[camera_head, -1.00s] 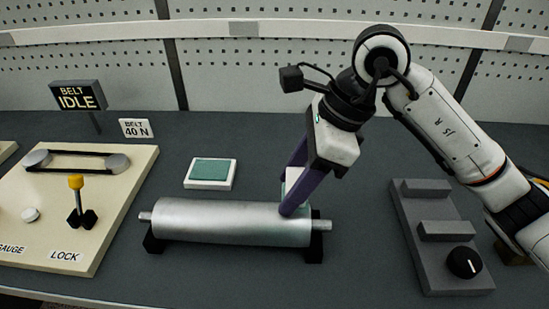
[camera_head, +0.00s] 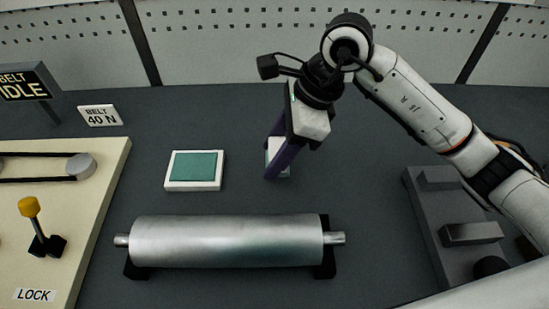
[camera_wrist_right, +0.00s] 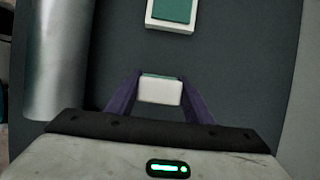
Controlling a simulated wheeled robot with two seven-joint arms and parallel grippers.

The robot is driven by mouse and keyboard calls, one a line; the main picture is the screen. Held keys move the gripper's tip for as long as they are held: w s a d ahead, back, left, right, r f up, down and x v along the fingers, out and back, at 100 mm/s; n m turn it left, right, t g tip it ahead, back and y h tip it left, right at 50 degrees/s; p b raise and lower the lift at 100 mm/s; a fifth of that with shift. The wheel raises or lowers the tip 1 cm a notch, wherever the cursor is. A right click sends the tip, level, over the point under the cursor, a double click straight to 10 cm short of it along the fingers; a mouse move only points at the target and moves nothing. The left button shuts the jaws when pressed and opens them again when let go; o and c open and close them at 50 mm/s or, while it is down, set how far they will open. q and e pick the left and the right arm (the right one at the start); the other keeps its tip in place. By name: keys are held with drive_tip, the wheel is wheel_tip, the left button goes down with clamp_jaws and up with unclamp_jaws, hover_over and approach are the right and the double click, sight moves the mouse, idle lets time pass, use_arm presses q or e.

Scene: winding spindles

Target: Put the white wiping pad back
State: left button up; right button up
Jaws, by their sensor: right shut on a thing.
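The white wiping pad (camera_wrist_right: 160,92) is a small white block with a teal edge, held between the purple fingers of my right gripper (camera_wrist_right: 160,80). In the head view my right gripper (camera_head: 278,171) is shut on the pad (camera_head: 281,160), which is partly hidden by a finger. It is behind the right half of the silver roller, apart from it. A square white tray with a teal inset (camera_head: 195,171) lies to the left of the gripper. The tray also shows at the top of the wrist view (camera_wrist_right: 171,13). My left gripper is not in view.
The silver roller (camera_head: 228,241) lies on black supports at the front. A cream board (camera_head: 95,190) with a belt and a yellow-knobbed lever (camera_head: 30,207) is at left. A grey stepped block (camera_head: 425,215) is at right. The dark tabletop between tray and gripper is clear.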

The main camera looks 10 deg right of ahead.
drive_tip(key=shift+f, duration=1.55)
drive_tip(key=o, duration=1.1)
drive_tip(key=w+v, duration=0.1)
drive_tip(key=v, duration=1.1)
drive_tip(key=shift+s+r, duration=0.15)
drive_tip(key=shift+s, duration=0.3)
